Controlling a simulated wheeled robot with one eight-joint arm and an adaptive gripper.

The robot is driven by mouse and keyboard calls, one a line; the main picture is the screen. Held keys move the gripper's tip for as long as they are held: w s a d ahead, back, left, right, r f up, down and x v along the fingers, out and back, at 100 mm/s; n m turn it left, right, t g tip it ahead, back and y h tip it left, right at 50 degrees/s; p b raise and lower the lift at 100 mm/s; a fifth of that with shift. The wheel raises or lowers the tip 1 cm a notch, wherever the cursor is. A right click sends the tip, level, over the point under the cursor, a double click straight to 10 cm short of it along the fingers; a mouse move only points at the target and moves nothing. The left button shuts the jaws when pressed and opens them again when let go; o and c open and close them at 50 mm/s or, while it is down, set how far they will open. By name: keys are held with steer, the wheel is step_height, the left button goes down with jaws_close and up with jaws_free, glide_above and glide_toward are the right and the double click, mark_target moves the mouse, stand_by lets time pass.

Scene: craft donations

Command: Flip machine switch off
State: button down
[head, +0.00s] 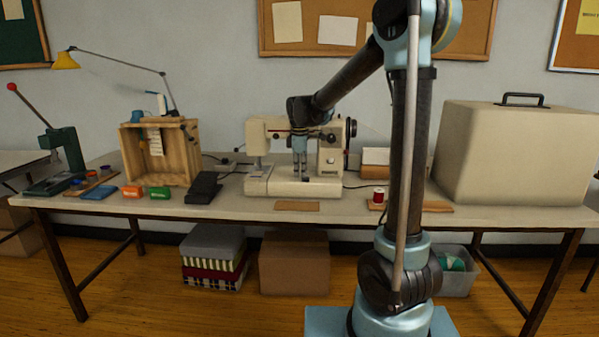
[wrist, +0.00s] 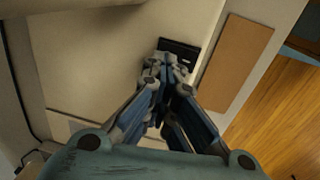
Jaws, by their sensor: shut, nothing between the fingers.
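The cream sewing machine (head: 331,150) stands on the table at the middle of the head view. My gripper (head: 300,176) hangs fingers down in front of the machine's arm, close above its base. In the wrist view my gripper (wrist: 163,72) is shut and empty, with its fingertips together. A small black plate (wrist: 183,52) with a light mark, possibly the switch, lies just beyond the fingertips on the cream machine surface (wrist: 100,55). The fingers partly cover it. I cannot tell whether they touch it or which way any switch is set.
A tan rectangular piece (wrist: 236,62) lies along the machine's front on the table (head: 230,207). A black pedal (head: 204,188) and wooden crate (head: 185,160) stand left. A red thread spool (head: 379,195) and a large beige case (head: 510,150) are on the right.

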steer(key=shift+s+f, duration=0.2)
steer(key=shift+s, duration=0.05)
steer(key=shift+s, duration=0.3)
steer(key=shift+w+r, duration=0.15)
step_height(320, 180, up, 12)
steer(key=s, duration=0.1)
steer(key=s+d+f+m, duration=0.2)
steer(key=s+d+m, duration=0.2)
steer(key=s+d, duration=0.4)
steer(key=s+d+f+m, duration=0.6)
steer(key=s+f, duration=0.3)
steer(key=s, duration=0.2)
steer(key=s+d+f+m, duration=0.7)
steer(key=s+d+f, duration=0.2)
steer(key=s+f, duration=0.1)
steer(key=shift+s+f+t, duration=0.3)
steer(key=shift+s+t, duration=0.1)
steer(key=shift+s, duration=0.5)
